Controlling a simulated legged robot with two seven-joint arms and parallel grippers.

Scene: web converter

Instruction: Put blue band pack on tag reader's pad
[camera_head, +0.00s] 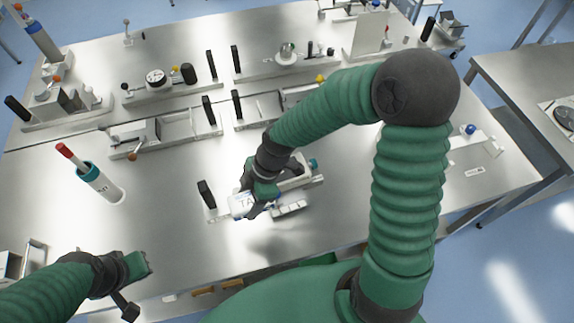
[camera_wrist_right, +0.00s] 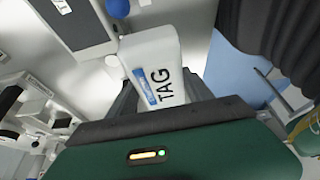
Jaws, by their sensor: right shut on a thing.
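My right gripper (camera_head: 252,200) is shut on a white pack (camera_head: 241,206) lettered "TAG". In the right wrist view the pack (camera_wrist_right: 158,72) shows a blue band beside the lettering and sits between the fingers. My right gripper is over or close to a low bench fixture (camera_head: 290,209) with a black upright post at its left end. The gripper and pack hide part of this fixture, and I cannot tell whether the pack touches it or which part is the tag reader's pad. My left gripper (camera_head: 138,265) is over the table's front left; its fingers are unclear.
A tube with a teal collar and red-tipped stick (camera_head: 100,183) stands at the left. Several fixtures with black posts, including one with a dial (camera_head: 156,79), line the back of the steel table (camera_head: 165,230). The table is clear between my grippers.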

